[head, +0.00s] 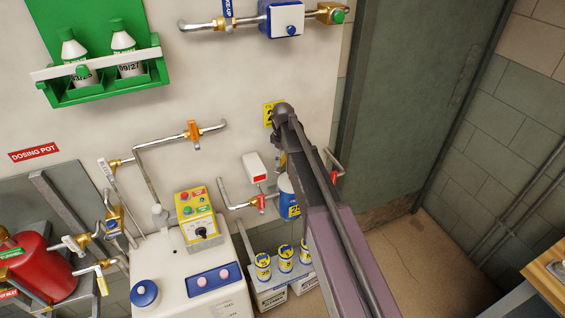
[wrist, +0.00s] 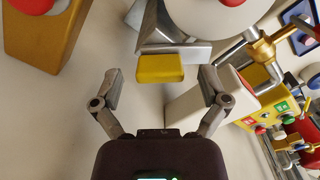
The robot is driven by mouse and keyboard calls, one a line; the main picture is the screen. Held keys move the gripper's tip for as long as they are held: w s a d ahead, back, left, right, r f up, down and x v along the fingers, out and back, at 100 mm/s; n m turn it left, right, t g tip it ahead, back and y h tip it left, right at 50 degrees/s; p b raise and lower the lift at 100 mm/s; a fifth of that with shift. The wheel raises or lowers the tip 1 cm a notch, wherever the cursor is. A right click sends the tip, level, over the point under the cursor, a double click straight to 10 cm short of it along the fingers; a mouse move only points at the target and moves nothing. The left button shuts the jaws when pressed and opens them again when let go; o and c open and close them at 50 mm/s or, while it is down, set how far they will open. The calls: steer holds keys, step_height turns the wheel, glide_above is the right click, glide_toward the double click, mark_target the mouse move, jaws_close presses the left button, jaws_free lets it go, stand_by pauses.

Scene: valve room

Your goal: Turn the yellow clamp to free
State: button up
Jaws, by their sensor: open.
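In the wrist view, the yellow clamp (wrist: 160,68) is a short yellow block joined to a grey metal piece. A white rounded body lies beyond it. My gripper (wrist: 159,82) is open, with one finger to each side of the clamp. A gap shows between each finger and the clamp, and nothing is held. In the head view, my arm covers the gripper and most of this spot, so I cannot make out the clamp there.
A white box (wrist: 195,112) is close by my right finger in the wrist view. In the head view, a white and red box (head: 255,167) and a red-handled valve (head: 261,203) are left of my arm. A grey door (head: 400,90) is to the right.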

steer(key=shift+f, duration=0.25)
steer(key=c, duration=1.2)
steer(key=shift+o, duration=0.2)
steer(key=shift+m, duration=0.3)
steer(key=m, duration=0.4)
steer(key=shift+s+m, duration=0.1)
steer(key=shift+m, duration=1.9)
